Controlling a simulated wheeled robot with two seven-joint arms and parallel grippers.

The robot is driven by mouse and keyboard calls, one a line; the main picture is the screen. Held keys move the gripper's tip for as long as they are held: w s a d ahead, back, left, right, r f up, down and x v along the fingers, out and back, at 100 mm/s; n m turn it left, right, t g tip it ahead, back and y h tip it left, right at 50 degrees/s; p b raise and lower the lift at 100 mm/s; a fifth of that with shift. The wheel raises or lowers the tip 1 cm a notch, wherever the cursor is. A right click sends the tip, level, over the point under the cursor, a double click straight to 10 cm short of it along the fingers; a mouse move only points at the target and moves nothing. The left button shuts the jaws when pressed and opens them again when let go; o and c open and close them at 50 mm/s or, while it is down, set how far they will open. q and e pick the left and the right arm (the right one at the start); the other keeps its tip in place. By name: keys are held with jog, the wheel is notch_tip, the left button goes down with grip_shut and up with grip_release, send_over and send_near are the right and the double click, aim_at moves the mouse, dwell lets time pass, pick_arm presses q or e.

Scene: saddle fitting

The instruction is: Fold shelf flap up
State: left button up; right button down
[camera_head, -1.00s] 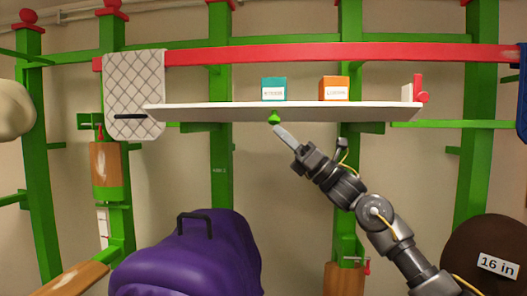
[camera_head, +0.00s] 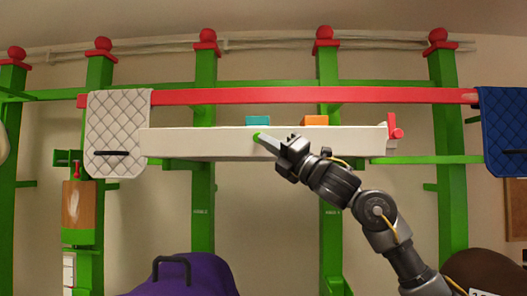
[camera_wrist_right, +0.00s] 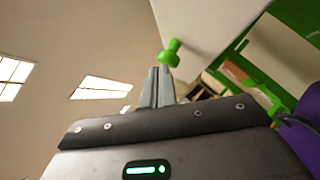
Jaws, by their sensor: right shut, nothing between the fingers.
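The white shelf flap (camera_head: 200,145) runs across the middle of the head view as a broad pale face, and it hides the lower parts of the boxes behind it. A green knob (camera_head: 257,137) shows against this face; the knob is also in the right wrist view (camera_wrist_right: 170,52). My right gripper (camera_head: 266,141) is shut and empty, with its fingertips at the knob, touching or very close. In the wrist view a pale panel (camera_wrist_right: 205,30) rises beside the knob. A red latch-like part (camera_head: 394,131) is at the flap's right end. My left gripper is not in view.
A teal box (camera_head: 258,120) and an orange box (camera_head: 315,120) show above the flap. A red rail (camera_head: 280,96) crosses green posts behind. A white quilted pad (camera_head: 118,130) hangs left, a blue one (camera_head: 503,130) right. A purple case (camera_head: 190,275) is below.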

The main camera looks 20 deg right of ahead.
jog(key=shift+w+r+p, duration=0.25)
jog(key=shift+w+r, duration=0.05)
jog(key=shift+r, duration=0.25)
jog(key=shift+w+r+p, duration=0.2)
jog(key=shift+w+r, duration=0.1)
jog(key=shift+r, duration=0.2)
jog(key=shift+w+d, duration=0.1)
jog(key=b+v, duration=0.6)
jog(key=v, duration=0.4)
jog(key=shift+s+d+f, duration=0.15)
jog(key=shift+s+d, duration=0.1)
